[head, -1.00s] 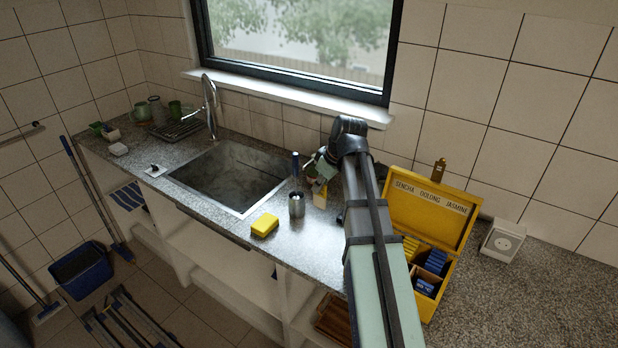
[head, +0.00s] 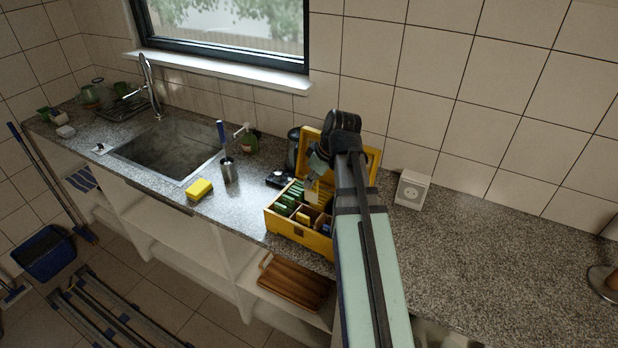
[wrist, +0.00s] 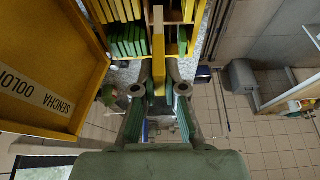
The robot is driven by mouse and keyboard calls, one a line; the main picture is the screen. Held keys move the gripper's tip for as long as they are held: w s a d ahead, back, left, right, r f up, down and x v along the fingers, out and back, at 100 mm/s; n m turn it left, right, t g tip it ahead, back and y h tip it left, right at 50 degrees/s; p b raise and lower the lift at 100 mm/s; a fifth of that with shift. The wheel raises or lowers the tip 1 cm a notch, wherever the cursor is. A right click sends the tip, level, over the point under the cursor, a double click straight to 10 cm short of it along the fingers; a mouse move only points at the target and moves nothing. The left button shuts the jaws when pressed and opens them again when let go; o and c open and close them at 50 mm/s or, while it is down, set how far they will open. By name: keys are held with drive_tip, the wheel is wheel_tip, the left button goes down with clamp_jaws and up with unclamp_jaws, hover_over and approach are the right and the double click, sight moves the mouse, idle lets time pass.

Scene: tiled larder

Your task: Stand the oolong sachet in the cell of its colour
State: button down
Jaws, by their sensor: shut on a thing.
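The yellow tea box (head: 290,233) stands on the counter with its lid (head: 369,162) open. The lid's label strip (wrist: 36,92) reads SENCHA and part of OOLONG in the wrist view. Green sachets (head: 285,203) fill the left cell, a yellow sachet (head: 303,217) is in the middle one, and a little blue (head: 327,229) shows at the right. My gripper (wrist: 159,90) is shut on an upright yellow sachet (wrist: 158,50). In the head view it is over the box, with the sachet (head: 312,191) apparently above the cells; the exact gap is unclear. My arm hides the box's right side.
A steel cup (head: 228,171) with a blue-handled tool, a yellow sponge (head: 199,189) and a soap bottle (head: 248,142) stand left of the box. A dark canister (head: 293,149) stands behind it.

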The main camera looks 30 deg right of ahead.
sight(310, 200)
drive_tip(key=shift+w+f+b, duration=0.1)
drive_tip(key=shift+f+b, duration=0.2)
drive_tip(key=shift+f, duration=0.2)
drive_tip(key=shift+f+b, duration=2.1)
drive_tip(key=shift+f, duration=1.55)
drive_tip(key=c, duration=1.2)
unclamp_jaws()
drive_tip(key=shift+o, duration=0.2)
drive_tip(key=shift+r, duration=0.15)
drive_tip(key=v, duration=1.2)
